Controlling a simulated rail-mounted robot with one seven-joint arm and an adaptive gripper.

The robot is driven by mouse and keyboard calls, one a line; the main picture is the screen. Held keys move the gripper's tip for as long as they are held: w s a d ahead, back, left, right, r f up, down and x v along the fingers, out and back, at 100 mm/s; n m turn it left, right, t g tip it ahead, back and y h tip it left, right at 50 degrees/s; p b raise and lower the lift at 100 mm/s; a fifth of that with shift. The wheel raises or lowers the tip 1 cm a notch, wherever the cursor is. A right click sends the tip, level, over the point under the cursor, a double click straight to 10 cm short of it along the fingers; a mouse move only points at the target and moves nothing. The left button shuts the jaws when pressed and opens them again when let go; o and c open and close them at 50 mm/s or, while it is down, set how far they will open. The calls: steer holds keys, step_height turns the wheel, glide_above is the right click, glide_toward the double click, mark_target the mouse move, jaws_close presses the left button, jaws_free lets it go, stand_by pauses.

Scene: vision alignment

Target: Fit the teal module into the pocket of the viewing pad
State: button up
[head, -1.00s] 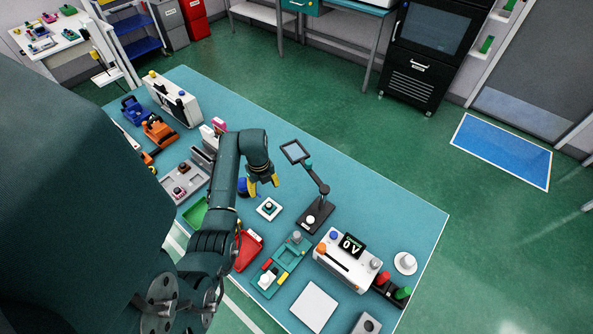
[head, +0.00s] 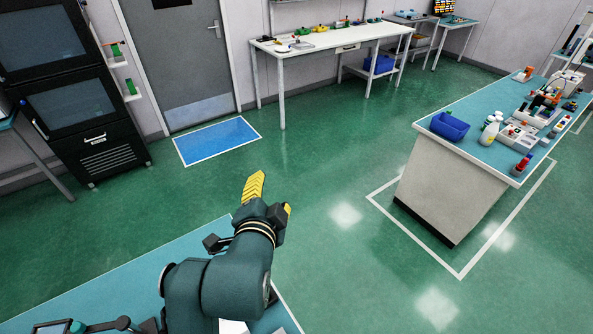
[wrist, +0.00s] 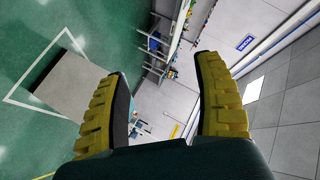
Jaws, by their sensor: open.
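My gripper (head: 271,198) is raised above the near bench in the head view, with its yellow fingers spread. In the wrist view, my gripper (wrist: 160,100) is open, with nothing between its fingers but the distant room. I cannot make out the teal module or the viewing pad in either current view. My arm hides part of the near bench (head: 95,285), and much of that bench lies outside the head picture.
Another bench (head: 480,150) at the right holds a blue bin (head: 449,126), bottles and several small devices. A white table (head: 330,40) stands at the back. A black cabinet (head: 95,145) is at the left. Green floor (head: 330,170) lies open between the benches.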

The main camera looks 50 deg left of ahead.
steer(key=w+d+r+t+h, duration=0.1)
steer(key=w+d+r+t, duration=0.3)
steer(key=d, duration=0.5)
steer(key=w+d+r+t+h, duration=0.1)
steer(key=w+d+r, duration=0.1)
steer(key=d+r, duration=0.55)
steer(key=s+d+r+t+h, duration=0.2)
steer(key=d+r, duration=0.1)
steer(key=d, duration=0.4)
steer(key=s+d+r+n+t+h, duration=0.1)
steer(key=s+d+r+t+h, duration=0.1)
steer(key=d, duration=0.6)
steer(key=s+d+r+n+t+h, duration=0.1)
steer(key=d+r+h, duration=0.3)
steer(key=d, duration=0.4)
steer(key=shift+s+r+t, duration=0.45)
steer(key=shift+s+t, duration=0.35)
steer(key=shift+s, duration=0.05)
steer(key=shift+d, duration=0.1)
